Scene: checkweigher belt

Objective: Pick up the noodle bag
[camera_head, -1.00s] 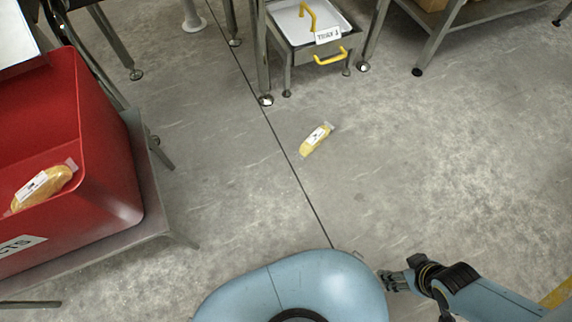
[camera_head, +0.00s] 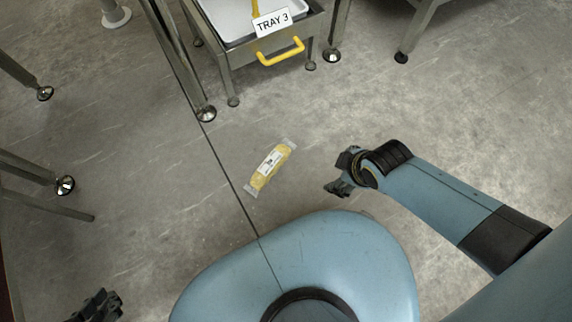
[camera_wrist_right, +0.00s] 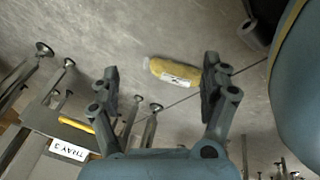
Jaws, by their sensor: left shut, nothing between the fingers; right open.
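The noodle bag (camera_head: 269,166), a clear pack with yellow contents and a white label, lies flat on the grey floor in the head view. My right gripper (camera_head: 339,181) is to the right of it, above the floor and apart from it. In the right wrist view the noodle bag (camera_wrist_right: 173,72) shows beyond and between the spread fingers of my right gripper (camera_wrist_right: 160,88), which is open and empty. My left gripper (camera_head: 97,308) is at the bottom left corner of the head view, shut and empty, far from the bag.
A metal stand holds a white tray labelled TRAY 3 (camera_head: 272,21) with a yellow handle (camera_head: 281,52), beyond the bag. Metal table legs (camera_head: 40,172) stand at the left and another leg (camera_head: 415,35) at the top right. The floor around the bag is clear.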

